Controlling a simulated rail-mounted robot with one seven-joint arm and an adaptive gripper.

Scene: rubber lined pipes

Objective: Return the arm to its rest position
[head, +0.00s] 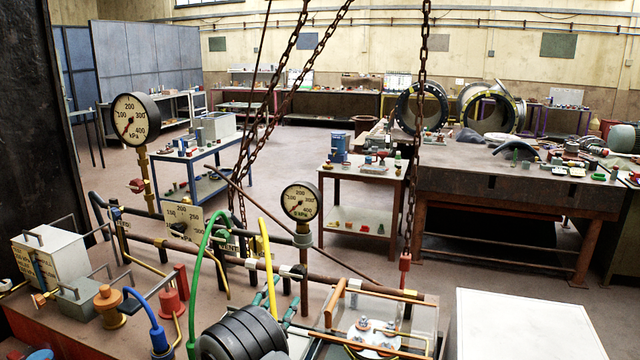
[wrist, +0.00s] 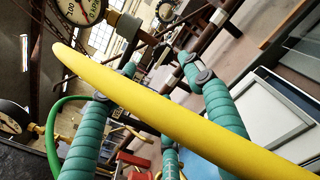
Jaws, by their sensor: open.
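My gripper (wrist: 158,65) shows in the wrist view with several teal, ribbed fingers spread apart. It is open, and I see nothing held between the fingertips. A thick yellow hose (wrist: 170,108) crosses diagonally in front of the fingers and hides parts of them. In the head view my gripper (head: 280,297) is at the bottom centre, beyond my dark ribbed wrist, among the pipework. The yellow hose (head: 266,262) rises beside the teal fingers there; whether it touches them I cannot tell. Most of my arm is out of view.
A green hose (head: 199,275) arches left of my gripper. Pressure gauges (head: 136,119) (head: 300,201) stand on the rusty pipes behind. A chain (head: 416,150) hangs at right, near a clear-topped box (head: 385,318). A white panel (head: 525,325) lies farther right. Open floor lies beyond the bench.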

